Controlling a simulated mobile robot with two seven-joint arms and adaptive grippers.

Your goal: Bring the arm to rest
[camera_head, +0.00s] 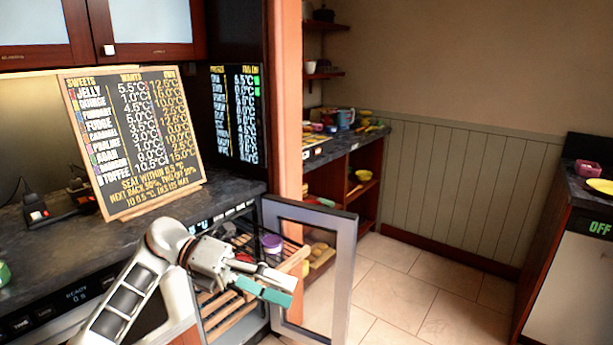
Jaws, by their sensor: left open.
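My left arm comes in from the lower left, and its gripper (282,287) is open and empty, with green pads on its fingers. It hangs in front of the open oven-like compartment below the counter, over the racks (222,312). The compartment's glass door (343,262) stands open to the right of the gripper. A purple-lidded jar (271,243) sits inside behind the gripper, and several round tan items (318,254) show near the door. The gripper hides part of the racks. My right gripper is not in view.
A chalkboard of sweets and temperatures (130,140) stands on the dark counter (30,245). A lit panel (235,115) hangs behind it. Shelves (350,185) with dishes stand at the back. A counter (590,190) with a pink cup (588,168) is at right. The tiled floor (430,290) is clear.

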